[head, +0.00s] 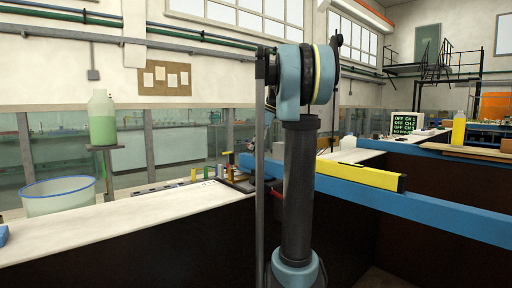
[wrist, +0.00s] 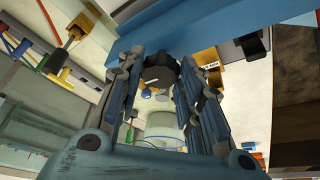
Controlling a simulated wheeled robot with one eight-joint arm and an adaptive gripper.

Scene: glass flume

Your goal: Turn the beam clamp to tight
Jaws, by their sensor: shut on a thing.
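In the wrist view my gripper (wrist: 160,66) has its two fingers closed in on a dark, lobed knob (wrist: 159,77) just under the blue beam (wrist: 190,28). The knob appears to be the beam clamp's handle; its exact turn angle is hard to read. A small white-and-black label (wrist: 211,66) and a yellow part sit right of the fingertips. In the head view the blue beam (head: 420,213) runs from behind my arm to the lower right. There my arm hides the gripper and the clamp.
A yellow piece (head: 358,177) lies along the beam. Left are a pale bench top (head: 110,225), a white tub (head: 60,198) and a green bottle (head: 102,118) on a stand. A dark sign (head: 405,123) with green text and a yellow bottle (head: 459,128) stand farther right.

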